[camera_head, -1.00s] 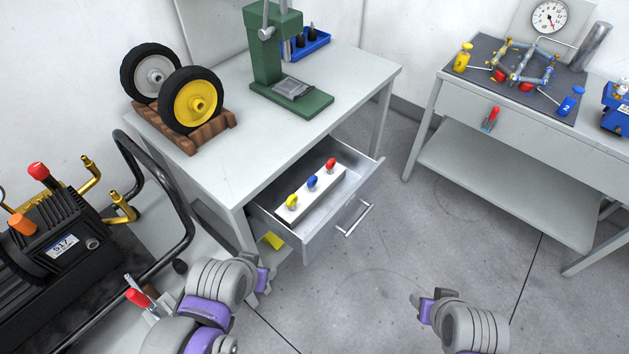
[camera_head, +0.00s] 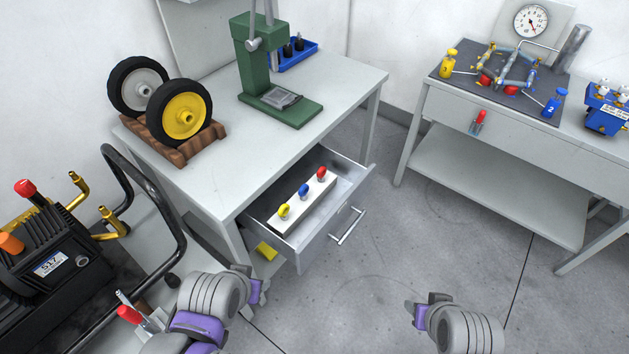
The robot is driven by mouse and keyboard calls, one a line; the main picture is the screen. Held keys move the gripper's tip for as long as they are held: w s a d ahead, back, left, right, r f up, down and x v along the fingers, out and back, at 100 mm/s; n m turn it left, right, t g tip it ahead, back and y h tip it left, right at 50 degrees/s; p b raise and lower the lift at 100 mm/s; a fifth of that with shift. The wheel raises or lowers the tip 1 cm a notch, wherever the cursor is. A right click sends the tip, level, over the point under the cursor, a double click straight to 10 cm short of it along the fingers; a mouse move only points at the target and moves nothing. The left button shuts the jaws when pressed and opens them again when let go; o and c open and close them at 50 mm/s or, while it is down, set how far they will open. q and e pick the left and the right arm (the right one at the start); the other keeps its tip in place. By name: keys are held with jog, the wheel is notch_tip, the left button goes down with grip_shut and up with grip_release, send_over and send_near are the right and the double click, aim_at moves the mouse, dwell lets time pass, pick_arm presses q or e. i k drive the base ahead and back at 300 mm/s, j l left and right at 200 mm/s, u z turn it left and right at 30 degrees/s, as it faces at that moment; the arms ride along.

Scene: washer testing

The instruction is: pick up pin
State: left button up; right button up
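Three pins with coloured heads stand in a row on a white block (camera_head: 294,211) inside the open drawer (camera_head: 346,194): a yellow pin (camera_head: 285,211), a blue pin (camera_head: 304,191) and a red pin (camera_head: 322,173). My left gripper (camera_head: 258,290) is at the lower left, in front of the bench and below the drawer in the picture, apart from the pins. My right gripper (camera_head: 412,312) is at the lower right over the floor, away from the drawer. Both grippers' fingers are small and partly hidden by my arm links, so their opening does not show clearly.
The grey bench (camera_head: 235,170) holds a green press (camera_head: 262,85), a blue tray (camera_head: 298,58) and wheels (camera_head: 180,110) on a wooden stand. A black machine (camera_head: 60,260) stands at left. A second table (camera_head: 490,165) is at right. Floor between is clear.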

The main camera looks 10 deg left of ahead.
aim_at(303, 190)
jog(key=u, duration=2.75)
jog(key=z, duration=2.35)
jog(key=i+l, duration=0.2)
jog(key=i, duration=0.25)
jog(key=i+l+z, duration=0.1)
jog(key=i, duration=0.3)
jog(key=l, duration=0.1)
